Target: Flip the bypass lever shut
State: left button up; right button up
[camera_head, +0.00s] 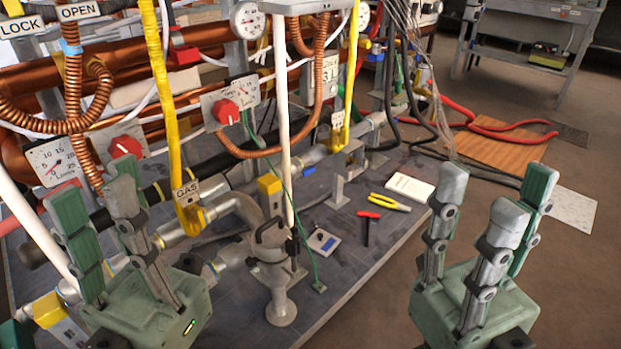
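A grey valve (272,270) with a black lever handle (268,236) stands on the dark platform in the lower middle of the head view. It looks like the bypass lever, but no label on it is readable. My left gripper (98,205) is at the lower left, its fingers spread and empty, apart from the valve. My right gripper (487,200) is at the lower right, also spread and empty, to the right of the valve beyond the platform edge. Neither gripper touches the lever.
Red knobs (226,111) and gauges sit among copper pipes at the back. Red-handled pliers (367,225), a yellow tool (390,202) and a white block (409,188) lie on the platform (350,262). A green wire hangs close to the valve.

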aim_at(312, 169)
jog(key=i+l, duration=0.15)
jog(key=l, duration=0.2)
jog(key=i+l, duration=0.1)
jog(key=l, duration=0.3)
jog(key=i+l, duration=0.15)
jog(key=l, duration=0.2)
jog(key=i+l, duration=0.15)
jog(key=l, duration=0.2)
jog(key=i+l+z, duration=0.1)
jog(key=l, duration=0.3)
jog(key=i+l, duration=0.15)
jog(key=l, duration=0.2)
jog(key=i+l, duration=0.15)
jog(key=l, duration=0.2)
